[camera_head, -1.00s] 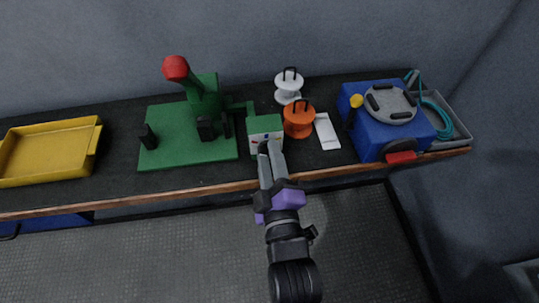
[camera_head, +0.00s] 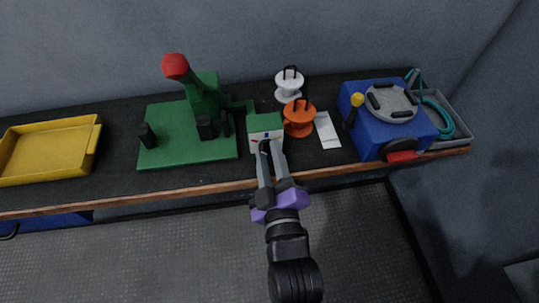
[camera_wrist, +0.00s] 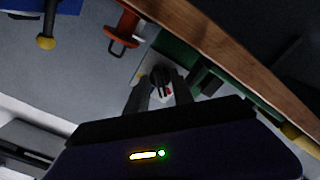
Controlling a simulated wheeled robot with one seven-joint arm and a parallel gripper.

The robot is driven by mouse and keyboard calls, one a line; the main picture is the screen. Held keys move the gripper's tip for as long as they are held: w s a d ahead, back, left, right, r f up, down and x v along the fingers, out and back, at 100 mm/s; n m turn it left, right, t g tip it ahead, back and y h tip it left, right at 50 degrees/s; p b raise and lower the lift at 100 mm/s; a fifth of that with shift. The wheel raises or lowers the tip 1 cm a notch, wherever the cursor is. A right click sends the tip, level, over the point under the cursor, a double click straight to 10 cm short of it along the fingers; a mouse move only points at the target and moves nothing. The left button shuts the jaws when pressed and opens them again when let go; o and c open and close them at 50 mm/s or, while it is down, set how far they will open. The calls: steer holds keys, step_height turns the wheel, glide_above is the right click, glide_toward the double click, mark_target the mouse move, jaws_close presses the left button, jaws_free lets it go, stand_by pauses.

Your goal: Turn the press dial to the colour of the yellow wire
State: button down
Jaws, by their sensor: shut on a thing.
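The green press (camera_head: 190,130) with a red-knobbed lever (camera_head: 175,66) stands on the bench. Its control box (camera_head: 264,122) is at its right, with a pale front face bearing small coloured marks. My gripper (camera_head: 266,148) reaches this face from the front. In the wrist view the fingertips (camera_wrist: 158,88) are shut on the dark dial (camera_wrist: 160,76). The fingers partly cover the dial and its marks, so I cannot tell which colour it points to. I cannot make out a yellow wire.
An orange spool (camera_head: 299,121) stands close to the right of the control box, with a white spool (camera_head: 289,87) behind. A white card (camera_head: 327,130), a blue machine (camera_head: 372,128) and a grey tray (camera_head: 460,122) with teal cable are further right. A yellow tray (camera_head: 50,150) is at left.

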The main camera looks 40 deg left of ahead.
steer(key=m, duration=0.5)
steer(key=shift+m, duration=0.3)
steer(key=m+p, duration=0.2)
steer(key=m, duration=0.4)
steer(key=m+p, duration=0.1)
steer(key=m, duration=0.4)
steer(key=shift+m+p, duration=0.8)
steer(key=shift+m, duration=1.3)
steer(key=shift+f, duration=0.1)
steer(key=c, duration=1.5)
jaws_free()
